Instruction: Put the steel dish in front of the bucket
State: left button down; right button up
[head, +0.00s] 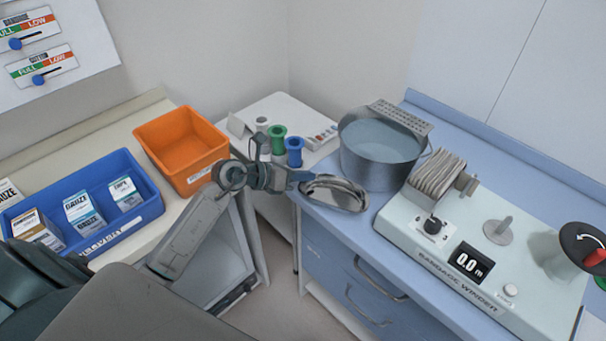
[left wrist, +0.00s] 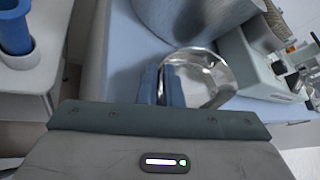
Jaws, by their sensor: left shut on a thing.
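The steel dish (head: 338,193) is a shiny, shallow round dish at the left edge of the blue counter, in front of the bucket. The grey metal bucket (head: 378,156) stands upright behind it, with a perforated strip across its rim. My left gripper (head: 303,178) reaches in from the left and is shut on the dish's near-left rim. In the left wrist view, the blue fingers (left wrist: 161,85) pinch the rim of the dish (left wrist: 208,80), and the bucket wall (left wrist: 190,15) is just beyond. I cannot tell whether the dish touches the counter. My right gripper is not in view.
A bandage winder (head: 455,258) fills the counter to the right. A white cart (head: 262,118) with green and blue spools stands left of the bucket. An orange bin (head: 172,150) and a blue bin (head: 136,222) with gauze boxes sit on the left counter. A floor gap separates the counters.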

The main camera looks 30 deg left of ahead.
pick_arm(q)
jog(key=shift+f, duration=0.25)
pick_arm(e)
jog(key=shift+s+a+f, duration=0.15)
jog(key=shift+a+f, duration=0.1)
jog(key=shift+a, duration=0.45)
pick_arm(q)
jog(key=shift+f+b, duration=0.15)
jog(key=shift+b, duration=0.15)
jog(key=c, duration=1.5)
grip_release()
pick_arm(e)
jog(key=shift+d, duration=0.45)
